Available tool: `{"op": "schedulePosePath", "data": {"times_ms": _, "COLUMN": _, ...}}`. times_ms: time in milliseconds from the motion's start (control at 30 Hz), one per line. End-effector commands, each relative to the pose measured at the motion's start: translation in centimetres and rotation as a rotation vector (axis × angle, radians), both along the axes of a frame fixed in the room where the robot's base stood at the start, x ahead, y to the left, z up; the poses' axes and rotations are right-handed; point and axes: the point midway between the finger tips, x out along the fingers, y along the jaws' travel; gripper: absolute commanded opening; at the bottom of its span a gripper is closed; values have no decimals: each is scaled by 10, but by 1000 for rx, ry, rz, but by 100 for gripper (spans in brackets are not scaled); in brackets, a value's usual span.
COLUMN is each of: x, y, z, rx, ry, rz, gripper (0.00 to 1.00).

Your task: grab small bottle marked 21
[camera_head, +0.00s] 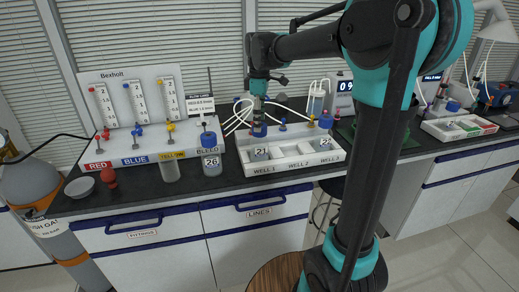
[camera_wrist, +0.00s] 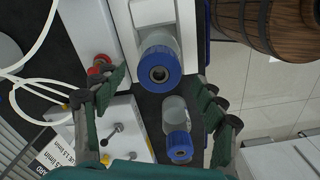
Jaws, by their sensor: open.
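A small clear bottle with a blue cap, its label seeming to read 21 (camera_head: 261,152), stands in the left well of the white tray (camera_head: 290,163), marked WELL 1. My gripper (camera_head: 259,100) is above it. The bottle's cap lies between and slightly beyond the fingers.
Bottle 26 (camera_head: 212,156) stands left of the tray at BLEED, and a second blue-capped bottle shows in the wrist view (camera_wrist: 178,142). Bottle 22 (camera_head: 325,138) is in the right well. White tubes (camera_head: 238,115) curl behind the tray. A wooden barrel (camera_wrist: 270,25) is near.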

Motion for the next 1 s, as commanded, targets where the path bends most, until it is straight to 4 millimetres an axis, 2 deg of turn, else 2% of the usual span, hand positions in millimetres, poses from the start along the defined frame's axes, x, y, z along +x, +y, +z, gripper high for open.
{"op": "schedulePosePath", "data": {"times_ms": 233, "x": 1, "y": 0, "z": -35, "rx": 0, "ry": 0, "rz": 0, "gripper": 71}}
{"op": "schedulePosePath", "data": {"times_ms": 367, "x": 1, "y": 0, "z": -42, "rx": 0, "ry": 0, "rz": 0, "gripper": 71}}
{"op": "schedulePosePath", "data": {"times_ms": 567, "x": 1, "y": 0, "z": -42, "rx": 0, "ry": 0, "rz": 0, "gripper": 71}}
{"op": "schedulePosePath", "data": {"times_ms": 1000, "x": 1, "y": 0, "z": -42, "rx": 0, "ry": 0, "rz": 0, "gripper": 17}}
